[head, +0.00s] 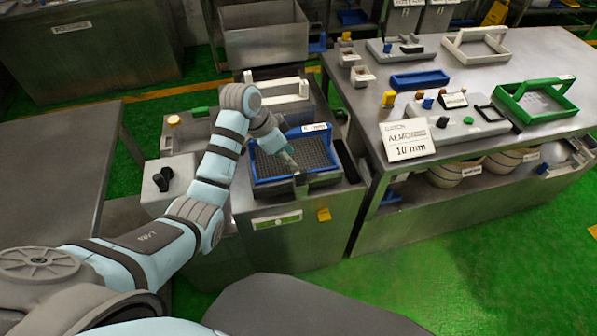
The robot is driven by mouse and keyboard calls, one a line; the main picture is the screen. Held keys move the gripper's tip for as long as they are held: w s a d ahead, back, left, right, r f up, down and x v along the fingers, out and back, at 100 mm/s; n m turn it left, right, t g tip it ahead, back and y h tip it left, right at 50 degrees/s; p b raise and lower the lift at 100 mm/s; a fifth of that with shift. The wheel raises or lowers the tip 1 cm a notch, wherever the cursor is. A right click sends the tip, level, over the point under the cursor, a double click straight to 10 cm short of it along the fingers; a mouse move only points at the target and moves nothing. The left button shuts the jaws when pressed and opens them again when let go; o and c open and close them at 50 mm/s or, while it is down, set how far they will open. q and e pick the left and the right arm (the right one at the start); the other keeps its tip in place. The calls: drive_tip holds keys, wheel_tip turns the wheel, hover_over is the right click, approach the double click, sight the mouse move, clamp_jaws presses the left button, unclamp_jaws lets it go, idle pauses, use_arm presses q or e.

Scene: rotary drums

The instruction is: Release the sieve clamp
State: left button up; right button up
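The sieve (265,163) is a dark mesh tray in a blue frame, seated in a steel machine (290,232). A small grey upright piece (301,185), which may be the clamp, stands at the middle of the sieve's front edge. My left arm comes in from the left, and my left gripper (291,160) points down over the mesh, close behind that piece. Whether it touches the piece, and whether its fingers are open or shut, is too small to tell. My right gripper is not in view.
A control box with a black knob (163,180) stands left of the machine. A steel table (470,75) on the right holds a green frame (537,101), a blue frame (419,79) and a "10 mm" sign (408,141). Green floor is clear at the lower right.

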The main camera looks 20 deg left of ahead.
sight(300, 172)
use_arm(q)
drive_tip(key=b+x, duration=0.1)
drive_tip(key=x, duration=0.8)
drive_tip(key=shift+f+b, duration=0.15)
drive_tip(key=shift+b, duration=0.25)
